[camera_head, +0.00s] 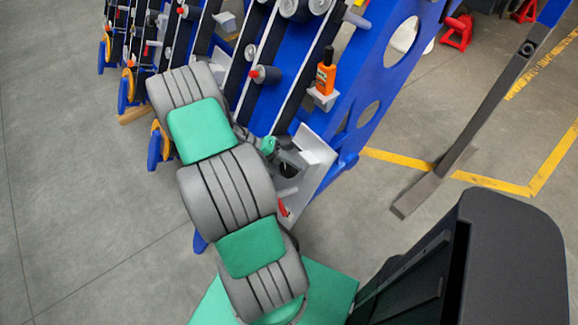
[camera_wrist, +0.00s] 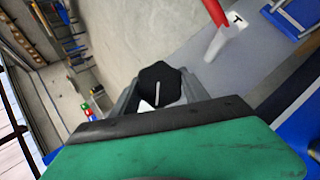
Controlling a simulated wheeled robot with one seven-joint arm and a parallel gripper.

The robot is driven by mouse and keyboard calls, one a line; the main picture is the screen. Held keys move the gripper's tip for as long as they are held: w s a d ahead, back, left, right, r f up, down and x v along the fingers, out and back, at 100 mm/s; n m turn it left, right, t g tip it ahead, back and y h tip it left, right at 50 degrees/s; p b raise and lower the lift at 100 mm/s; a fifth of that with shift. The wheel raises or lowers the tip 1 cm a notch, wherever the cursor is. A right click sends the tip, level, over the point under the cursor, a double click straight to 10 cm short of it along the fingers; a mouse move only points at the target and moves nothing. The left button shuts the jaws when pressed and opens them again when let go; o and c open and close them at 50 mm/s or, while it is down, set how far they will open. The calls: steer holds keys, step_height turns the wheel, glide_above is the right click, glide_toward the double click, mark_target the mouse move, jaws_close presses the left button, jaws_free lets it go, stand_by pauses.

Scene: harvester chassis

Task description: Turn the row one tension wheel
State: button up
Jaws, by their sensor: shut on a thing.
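The tension wheel is a black lobed knob (camera_wrist: 158,82) with a white pointer line, in the middle of the wrist view. My gripper (camera_wrist: 160,92) has its grey fingers on either side of the knob and is shut on it. In the head view my gripper (camera_head: 284,160) is at the pale grey bracket (camera_head: 318,160) on the lower end of the blue chassis. My arm hides much of it there, and I cannot make out the knob's pointer in that view.
A red lever (camera_wrist: 215,12) on a white mount labelled T stands close to the right of the knob. An orange bottle (camera_head: 326,77) sits in a holder on the blue chassis (camera_head: 375,85). A grey slanted post (camera_head: 455,150) stands at the right. Floor at the left is clear.

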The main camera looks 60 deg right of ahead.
steer(key=o, duration=1.4)
steer(key=v, duration=0.7)
steer(key=shift+w+a+r, duration=0.15)
steer(key=shift+w+r, duration=0.05)
steer(key=shift+r, duration=0.1)
